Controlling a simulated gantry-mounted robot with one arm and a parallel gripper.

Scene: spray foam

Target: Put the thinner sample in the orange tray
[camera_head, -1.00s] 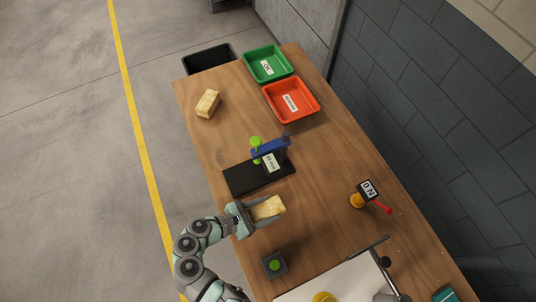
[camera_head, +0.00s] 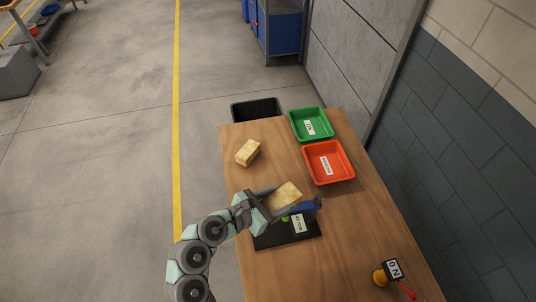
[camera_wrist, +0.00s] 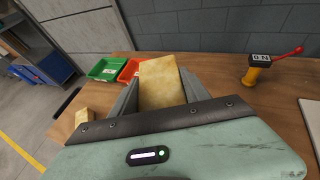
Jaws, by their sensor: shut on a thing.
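My gripper (camera_head: 276,198) is shut on a yellow foam sample (camera_head: 288,194). In the head view it is over the black measuring stand (camera_head: 270,239), which it partly hides. The held sample fills the middle of the wrist view (camera_wrist: 161,82), between both fingers. A second foam sample (camera_head: 248,152) lies on the table at the far left; it also shows at the left of the wrist view (camera_wrist: 84,117). The orange tray (camera_head: 334,170) looks empty, with a white label, beyond and right of my gripper. I cannot tell surely which sample is thinner.
A green tray (camera_head: 318,131) with a label stands behind the orange tray. A black bin (camera_head: 256,109) is past the table's far edge. A yellow device with a red lever (camera_head: 381,277) stands at the right front. Bare wood lies between the stand and the orange tray.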

